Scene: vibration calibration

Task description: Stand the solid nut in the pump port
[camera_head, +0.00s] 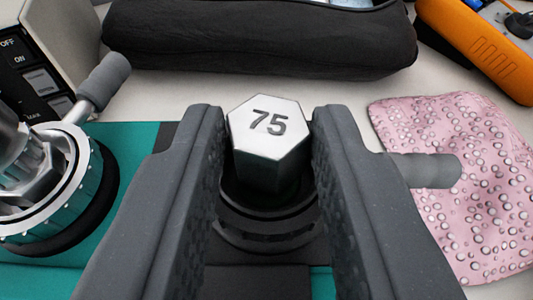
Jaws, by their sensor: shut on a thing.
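The solid nut (268,135) is a silver hexagonal piece with "75" on its top face. It stands upright between the two fingers of my gripper (268,140), which is shut on it. Just under and behind the nut in the picture is a dark round ring-shaped fitting (265,225), which may be the pump port. The nut's lower end is in shadow, and I cannot tell whether it touches the fitting or is inside it. The fingers hide both sides of the fitting.
A silver-and-black round device (45,195) holding a metal nut stands at left on a teal mat (140,160). A control panel (35,65) is behind it. A black pouch (260,42) lies at the back, an orange case (480,45) at back right, a pink dotted cloth (465,180) at right.

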